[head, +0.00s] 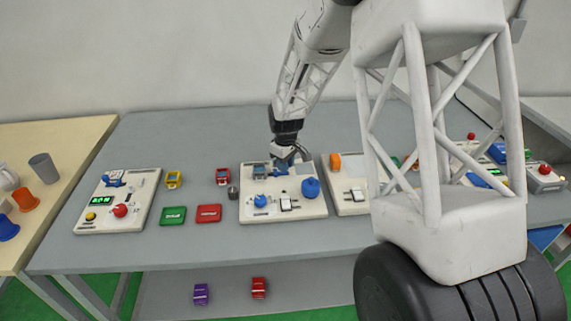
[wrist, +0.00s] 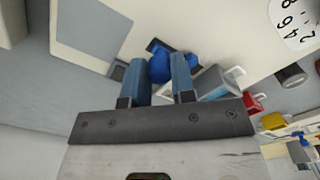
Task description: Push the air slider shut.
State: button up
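The air slider appears to be the blue handle on a dark base at the back of the middle white panel (head: 262,214). The handle also shows in the wrist view as a rounded blue knob (wrist: 159,66). My gripper (head: 284,158) is down at the panel's back edge and hides much of the slider in the head view. In the wrist view its two blue fingers (wrist: 160,76) stand on either side of the knob. The knob fills the gap between them, and the fingers look shut on it. The slider's track is mostly hidden.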

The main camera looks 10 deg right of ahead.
aim_at(276, 172)
grip_shut()
jog(key=shift+a, duration=1.7)
jog(key=o, duration=0.9)
grip_release()
jog(key=shift+c, duration=0.2)
notch_tip(276, 172, up, 8)
jog(key=shift+f, duration=0.1)
